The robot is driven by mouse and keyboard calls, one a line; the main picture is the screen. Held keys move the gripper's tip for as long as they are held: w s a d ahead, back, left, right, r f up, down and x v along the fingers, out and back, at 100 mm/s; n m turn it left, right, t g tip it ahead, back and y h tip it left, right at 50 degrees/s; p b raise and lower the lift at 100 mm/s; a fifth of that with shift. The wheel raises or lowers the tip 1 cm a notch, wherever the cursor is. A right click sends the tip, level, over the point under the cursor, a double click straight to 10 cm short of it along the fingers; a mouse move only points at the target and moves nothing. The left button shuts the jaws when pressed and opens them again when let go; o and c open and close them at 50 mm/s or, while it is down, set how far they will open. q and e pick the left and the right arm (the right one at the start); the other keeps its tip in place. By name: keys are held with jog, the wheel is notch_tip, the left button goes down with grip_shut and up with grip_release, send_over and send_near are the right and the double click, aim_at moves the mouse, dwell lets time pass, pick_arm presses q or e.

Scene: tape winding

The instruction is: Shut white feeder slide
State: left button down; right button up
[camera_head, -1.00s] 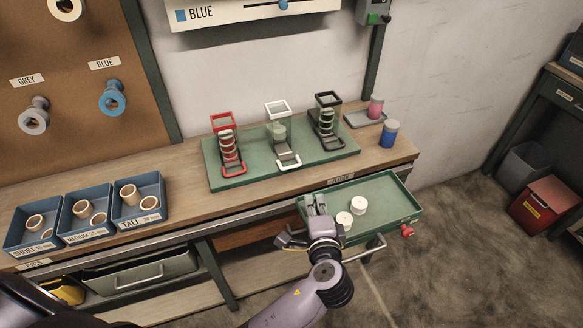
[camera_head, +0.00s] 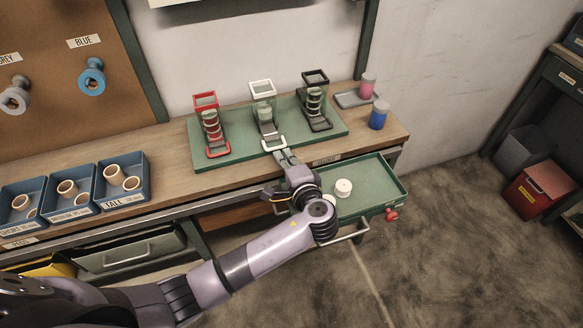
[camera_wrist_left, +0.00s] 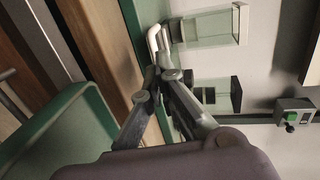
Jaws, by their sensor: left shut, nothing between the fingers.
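The white feeder (camera_head: 263,89) stands in the middle of the green base plate, between the red and black feeders. Its slide, with a white loop handle (camera_head: 274,144), sticks out toward the front edge of the plate. My left gripper (camera_head: 283,154) is shut and empty, just in front of this handle. In the left wrist view the white handle (camera_wrist_left: 153,40) is right by my left fingertips (camera_wrist_left: 163,72); I cannot tell whether they touch. My right gripper is not in view.
The red feeder (camera_head: 205,101) and black feeder (camera_head: 316,78) flank the white one. Below my left gripper the green drawer (camera_head: 375,180) is open, with white pieces in it. Blue trays (camera_head: 124,198) stand at left; a blue jar (camera_head: 379,115) stands at right.

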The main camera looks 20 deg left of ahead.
aim_at(271, 134)
pick_arm(q)
jog(key=shift+w+a+f, duration=0.1)
jog(key=shift+w+a, duration=0.35)
jog(key=shift+w, duration=0.1)
jog(key=shift+w+a+f, duration=0.2)
jog(key=shift+w+a, duration=0.1)
jog(key=shift+w, duration=0.15)
jog(key=x, duration=0.1)
jog(key=b+x, duration=0.1)
jog(key=x, duration=0.1)
jog(key=shift+w+a+r, duration=0.1)
jog(key=shift+w+r, duration=0.15)
jog(key=shift+r, duration=0.05)
jog(key=shift+a+r, duration=0.1)
jog(key=shift+r, duration=0.15)
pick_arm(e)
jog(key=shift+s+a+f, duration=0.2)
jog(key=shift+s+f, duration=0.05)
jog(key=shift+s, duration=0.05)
